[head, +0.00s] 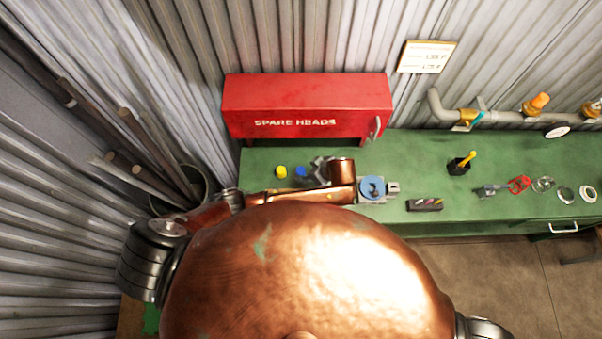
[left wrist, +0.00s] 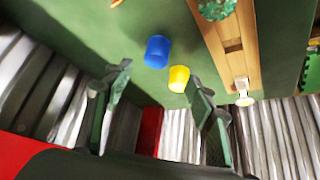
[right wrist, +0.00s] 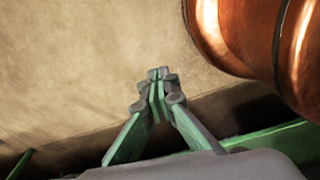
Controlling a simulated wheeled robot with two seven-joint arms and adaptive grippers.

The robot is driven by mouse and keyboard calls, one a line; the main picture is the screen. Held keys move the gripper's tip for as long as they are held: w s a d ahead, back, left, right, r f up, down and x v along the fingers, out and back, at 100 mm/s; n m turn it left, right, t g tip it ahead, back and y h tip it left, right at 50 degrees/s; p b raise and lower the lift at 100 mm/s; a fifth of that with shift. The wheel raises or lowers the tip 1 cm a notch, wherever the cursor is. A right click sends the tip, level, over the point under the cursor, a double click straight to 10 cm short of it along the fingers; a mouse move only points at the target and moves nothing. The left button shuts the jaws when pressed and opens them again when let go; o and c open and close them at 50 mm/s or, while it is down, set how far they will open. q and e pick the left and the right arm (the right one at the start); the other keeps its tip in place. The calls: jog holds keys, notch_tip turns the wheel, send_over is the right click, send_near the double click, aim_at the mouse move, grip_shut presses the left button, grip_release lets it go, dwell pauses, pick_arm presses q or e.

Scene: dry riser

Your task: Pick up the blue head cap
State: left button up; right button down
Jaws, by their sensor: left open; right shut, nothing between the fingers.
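The blue head cap (head: 300,172) stands on the green bench, just right of a yellow cap (head: 281,172), in front of the red cabinet. In the left wrist view the blue cap (left wrist: 158,51) is beyond the fingertips, beside the yellow cap (left wrist: 179,78). My left gripper (head: 322,165) is to the right of the blue cap in the head view, partly hidden by my arm. In the left wrist view its fingers (left wrist: 158,92) are spread with nothing between them. My right gripper (right wrist: 157,76) is shut and empty, over bare floor; it is hidden in the head view.
The red SPARE HEADS cabinet (head: 306,108) stands behind the caps. A blue round part in a grey fixture (head: 391,188) lies to the right. A black tray (head: 425,205), a black cup (head: 459,167) and several rings are further right. Pipes run along the back wall.

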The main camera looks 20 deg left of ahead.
aim_at(301, 170)
pick_arm(q)
jog(key=x, duration=0.4)
jog(key=p+x, duration=0.1)
jog(key=x, duration=0.1)
jog(key=shift+w+f, duration=0.3)
jog(key=shift+w, duration=0.15)
jog(key=shift+w+a+f, duration=0.1)
jog(key=shift+a+f, duration=0.15)
jog(key=shift+f, duration=0.3)
jog(key=shift+c, duration=0.5)
jog(key=c, duration=0.7)
jog(key=shift+c, duration=0.2)
